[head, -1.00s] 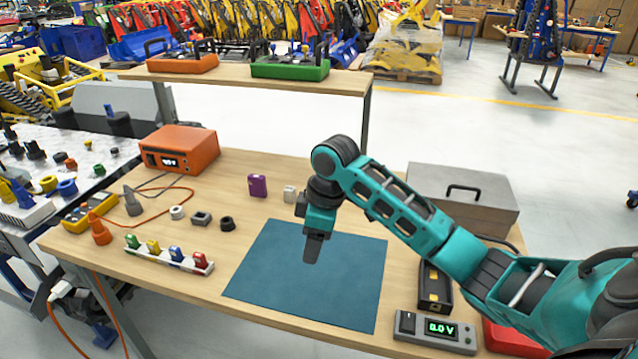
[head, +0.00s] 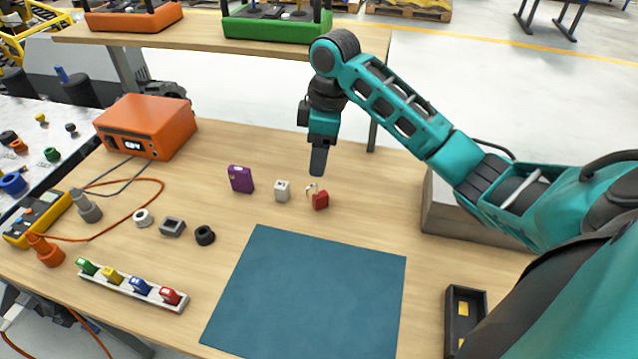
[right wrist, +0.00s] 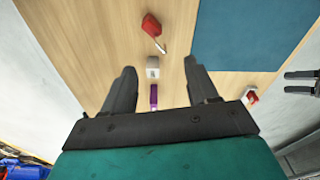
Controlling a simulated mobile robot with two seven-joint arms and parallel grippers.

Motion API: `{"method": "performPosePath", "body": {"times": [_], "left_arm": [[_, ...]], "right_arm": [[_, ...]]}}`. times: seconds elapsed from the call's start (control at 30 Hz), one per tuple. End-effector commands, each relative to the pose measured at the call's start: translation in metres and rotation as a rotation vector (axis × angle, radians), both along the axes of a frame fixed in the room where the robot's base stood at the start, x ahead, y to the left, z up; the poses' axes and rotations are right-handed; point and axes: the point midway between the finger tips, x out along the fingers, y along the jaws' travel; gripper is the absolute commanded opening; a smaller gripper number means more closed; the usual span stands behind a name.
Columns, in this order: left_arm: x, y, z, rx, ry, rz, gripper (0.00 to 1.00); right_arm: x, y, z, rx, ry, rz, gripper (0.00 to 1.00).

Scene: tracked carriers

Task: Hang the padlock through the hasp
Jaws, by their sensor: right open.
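A small red padlock (head: 319,199) with a pale shackle lies on the wooden table beyond the blue mat; it also shows at the top of the right wrist view (right wrist: 151,25). A small whitish block (head: 283,191) stands left of it, apart; it may be the hasp, but its shape is too small to be sure. My right gripper (head: 317,174) is open and empty above the table, near the padlock. In the right wrist view its fingers (right wrist: 163,88) frame nothing held. My left gripper is outside the head view; two dark finger-like shapes at the right wrist view's edge are unclear.
A purple block (head: 241,179) stands left of the whitish block. The blue mat (head: 305,290) is bare. A white strip (head: 133,287) with coloured tags, a black ring (head: 205,235) and an orange box (head: 145,125) are leftward. A grey case (head: 455,210) is at right.

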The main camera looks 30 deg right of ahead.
Motion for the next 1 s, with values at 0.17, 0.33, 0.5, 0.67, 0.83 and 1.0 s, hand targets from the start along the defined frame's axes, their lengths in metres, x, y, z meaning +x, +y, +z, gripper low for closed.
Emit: {"method": "performPosePath", "body": {"times": [0.17, 0.33, 0.5, 0.67, 0.83, 1.0], "left_arm": [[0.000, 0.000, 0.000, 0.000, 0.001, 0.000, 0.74], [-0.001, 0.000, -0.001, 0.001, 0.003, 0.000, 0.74], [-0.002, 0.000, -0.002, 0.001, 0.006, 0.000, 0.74], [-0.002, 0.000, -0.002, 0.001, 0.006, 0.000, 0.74], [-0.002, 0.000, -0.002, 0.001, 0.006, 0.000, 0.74], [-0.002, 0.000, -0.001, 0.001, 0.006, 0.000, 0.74]], "right_arm": [[0.000, 0.001, -0.016, -0.001, 0.007, 0.001, 0.59], [0.003, 0.004, -0.048, 0.001, 0.006, 0.000, 0.59], [0.005, 0.006, -0.071, 0.001, 0.004, 0.000, 0.59], [0.006, 0.005, -0.081, 0.000, 0.003, 0.000, 0.59], [0.008, -0.001, -0.106, 0.000, 0.006, 0.000, 0.59], [0.010, 0.000, -0.125, 0.000, 0.004, 0.000, 0.59]]}}
